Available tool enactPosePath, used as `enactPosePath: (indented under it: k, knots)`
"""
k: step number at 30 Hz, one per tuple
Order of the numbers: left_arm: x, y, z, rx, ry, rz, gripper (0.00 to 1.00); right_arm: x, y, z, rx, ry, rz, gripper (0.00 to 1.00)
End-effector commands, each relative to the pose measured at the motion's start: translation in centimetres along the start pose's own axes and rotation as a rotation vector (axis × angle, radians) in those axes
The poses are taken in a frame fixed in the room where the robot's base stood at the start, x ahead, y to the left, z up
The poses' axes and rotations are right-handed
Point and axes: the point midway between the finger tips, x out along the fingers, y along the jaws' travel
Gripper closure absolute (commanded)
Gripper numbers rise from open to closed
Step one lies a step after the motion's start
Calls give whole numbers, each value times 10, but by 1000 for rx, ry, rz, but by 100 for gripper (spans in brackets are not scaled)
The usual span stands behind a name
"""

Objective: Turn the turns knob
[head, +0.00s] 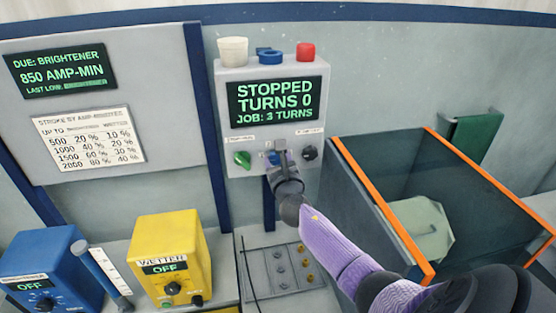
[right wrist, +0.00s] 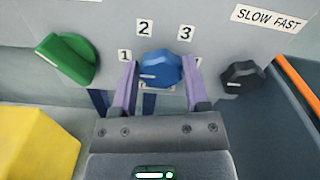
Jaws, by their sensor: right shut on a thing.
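The control box (head: 271,105) has a screen (head: 276,103) reading "STOPPED, TURNS 0, JOB: 3 TURNS". Below it are a green knob (head: 242,159), a blue knob and a black knob (head: 310,152). In the right wrist view, the blue knob (right wrist: 160,69) has the labels 1, 2 and 3 around it. Its white pointer mark is at the lower left. My right gripper (right wrist: 159,78) is shut on the blue knob, one purple finger on each side. In the head view my right gripper (head: 281,165) covers most of that knob. My left gripper is out of view.
A grey tank with an orange rim (head: 381,205) stands right of the control box. A yellow WETTER box (head: 171,258) and a blue box (head: 42,268), both reading OFF, stand at lower left. A red button (head: 306,52) tops the control box.

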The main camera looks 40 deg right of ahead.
Motion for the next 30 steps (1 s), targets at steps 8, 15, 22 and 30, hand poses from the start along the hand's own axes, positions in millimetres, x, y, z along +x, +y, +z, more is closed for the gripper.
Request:
enactPosePath:
  k: [8, 15, 22, 30]
  knots:
    - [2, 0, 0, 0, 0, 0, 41, 0, 0, -1, 83, 1, 0, 100]
    - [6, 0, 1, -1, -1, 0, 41, 0, -1, -1, 274, 0, 0, 100]
    - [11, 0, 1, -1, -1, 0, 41, 0, -2, -2, 494, 1, 0, 100]
    - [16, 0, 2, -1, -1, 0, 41, 0, -3, -3, 752, 1, -1, 100]
